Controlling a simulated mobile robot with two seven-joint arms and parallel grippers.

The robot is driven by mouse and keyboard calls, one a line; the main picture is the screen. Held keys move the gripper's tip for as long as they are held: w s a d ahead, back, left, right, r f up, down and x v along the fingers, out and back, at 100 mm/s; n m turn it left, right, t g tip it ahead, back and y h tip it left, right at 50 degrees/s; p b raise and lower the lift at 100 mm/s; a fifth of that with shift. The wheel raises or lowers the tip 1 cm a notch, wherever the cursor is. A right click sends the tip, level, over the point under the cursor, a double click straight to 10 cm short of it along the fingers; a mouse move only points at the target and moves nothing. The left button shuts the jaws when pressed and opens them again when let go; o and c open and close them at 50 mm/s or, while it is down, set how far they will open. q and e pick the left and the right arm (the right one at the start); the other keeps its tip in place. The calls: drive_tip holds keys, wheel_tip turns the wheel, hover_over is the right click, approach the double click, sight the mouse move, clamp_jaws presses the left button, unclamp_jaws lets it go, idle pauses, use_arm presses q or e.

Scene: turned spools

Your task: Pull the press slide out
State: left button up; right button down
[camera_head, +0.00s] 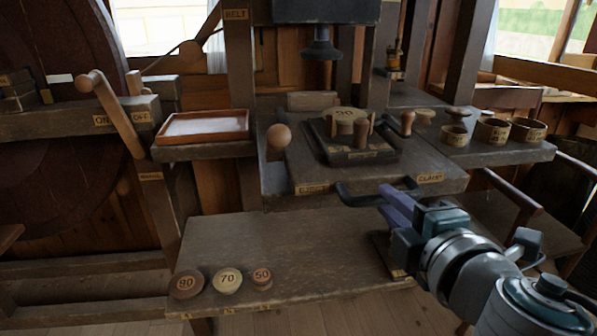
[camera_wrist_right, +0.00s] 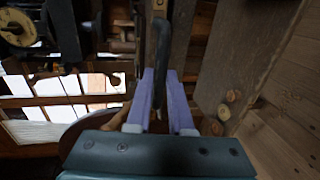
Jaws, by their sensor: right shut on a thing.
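The press slide (camera_head: 362,157) is a dark flat block with wooden pegs on the bench, and a pale disc marked 90 (camera_head: 345,114) shows at its back. A dark bar handle (camera_head: 352,198) sticks out at the bench's front edge, below the slide. My right gripper (camera_head: 392,203) has purple fingers shut on this handle. In the right wrist view the dark handle (camera_wrist_right: 160,68) runs between the fingers (camera_wrist_right: 163,95). How the handle joins the slide is hidden. My left gripper is not in view.
The press head (camera_head: 322,45) hangs above and behind the slide. A wooden ball knob (camera_head: 279,136) stands left of it. Discs marked 90 (camera_head: 186,284), 70 (camera_head: 228,280) and 50 (camera_head: 262,276) lie on the lower shelf (camera_head: 290,240), otherwise mostly clear. Round cups (camera_head: 492,130) stand right.

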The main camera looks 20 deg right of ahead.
drive_tip(key=shift+s+a, duration=0.1)
drive_tip(key=shift+s, duration=0.35)
drive_tip(key=c, duration=1.1)
unclamp_jaws()
drive_tip(key=b+v, duration=0.1)
drive_tip(key=v, duration=0.9)
